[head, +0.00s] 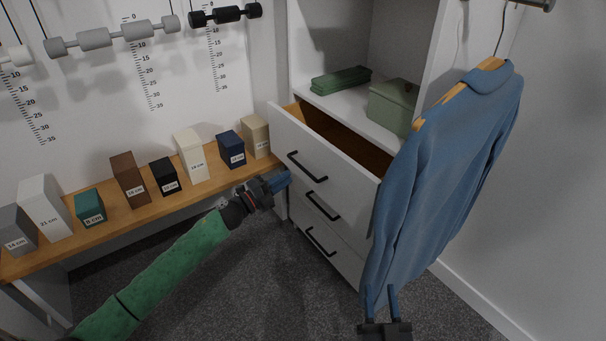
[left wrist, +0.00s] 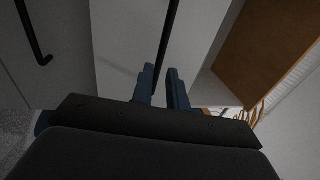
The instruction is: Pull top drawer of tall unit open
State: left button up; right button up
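The tall unit (head: 437,65) has a stack of white drawers with black bar handles. The top drawer (head: 342,156) stands pulled out, its wooden inside showing behind the front. Its handle (head: 307,167) also shows in the left wrist view (left wrist: 168,40). My left gripper (head: 280,181) is just left of and below that handle, seemingly apart from it. In the left wrist view its fingers (left wrist: 164,87) are apart, with the bar lined up between them.
The blue garment (head: 445,165) hangs right of the drawers. Folded green cloth (head: 341,79) and a green box (head: 393,105) sit on the shelf above. A wooden bench (head: 130,213) with several labelled blocks runs along the left. Carpet below the drawers is clear.

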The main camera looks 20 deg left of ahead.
aim_at(302, 168)
pick_arm(q)
jog(key=shift+x, duration=3.7)
grip_shut()
